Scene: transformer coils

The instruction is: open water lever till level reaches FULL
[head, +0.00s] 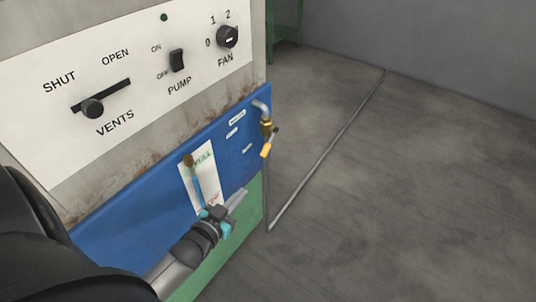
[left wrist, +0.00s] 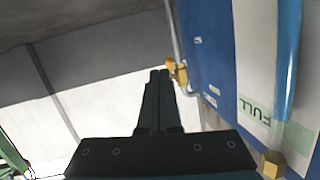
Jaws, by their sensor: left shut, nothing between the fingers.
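The water lever (head: 266,150) is a small yellow handle on a brass valve (head: 266,128) at the right edge of the blue panel. It hangs below the valve, slightly tilted. In the left wrist view the lever (left wrist: 182,76) shows just right of my fingertips. My left gripper (head: 240,197) is shut and empty, in front of the panel, below and left of the lever and apart from it in the head view. The level gauge (head: 197,182) is a tube on a white card with a green FULL mark (head: 203,157). Its blue column (left wrist: 286,60) ends at about the FULL band (left wrist: 262,115).
The white control panel (head: 130,125) above carries the vents slider (head: 92,108), pump switch (head: 177,60) and fan knob (head: 227,37). A brass fitting (head: 188,160) tops the gauge. Grey floor (head: 400,180) to the right is clear except for a thin line along it.

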